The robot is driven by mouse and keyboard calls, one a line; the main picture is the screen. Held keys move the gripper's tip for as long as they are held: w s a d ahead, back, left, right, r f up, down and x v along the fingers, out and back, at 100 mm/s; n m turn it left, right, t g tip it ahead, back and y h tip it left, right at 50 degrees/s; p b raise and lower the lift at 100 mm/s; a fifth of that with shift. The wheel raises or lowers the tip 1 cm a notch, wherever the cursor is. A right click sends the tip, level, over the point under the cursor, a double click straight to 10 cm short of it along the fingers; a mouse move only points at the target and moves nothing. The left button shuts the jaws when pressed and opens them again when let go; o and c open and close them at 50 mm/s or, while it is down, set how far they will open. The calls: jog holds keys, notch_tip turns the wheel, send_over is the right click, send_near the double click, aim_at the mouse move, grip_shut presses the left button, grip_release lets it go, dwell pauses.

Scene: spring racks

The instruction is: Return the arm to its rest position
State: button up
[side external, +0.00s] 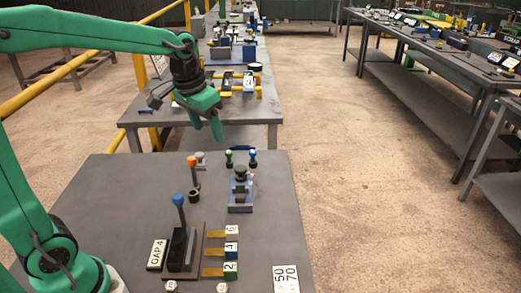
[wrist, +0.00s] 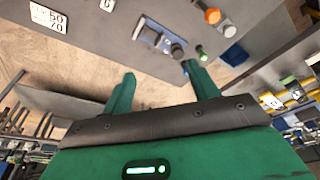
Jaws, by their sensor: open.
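My gripper (side external: 216,128) is green and hangs in the air over the far edge of the near table, pointing down. In the wrist view its two green fingers (wrist: 162,92) stand apart with nothing between them. My green arm reaches across the upper left of the side view. The grey near table (side external: 110,200) lies below and in front of the gripper.
On the near table stand a blue-topped lever (side external: 179,201), an orange-topped lever (side external: 193,175), a blue-grey fixture (side external: 240,190) and small green and blue knobs (side external: 253,158). Numbered blocks (side external: 231,250) sit in front. A yellow rail (side external: 60,77) runs at left.

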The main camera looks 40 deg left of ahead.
jog(key=s+d+t, duration=0.2)
jog(key=s, duration=1.4)
jog(key=shift+s+d+f+t, duration=0.2)
jog(key=shift+d+t, duration=0.1)
jog(key=shift+t, duration=0.1)
jog(key=shift+w+r, duration=0.15)
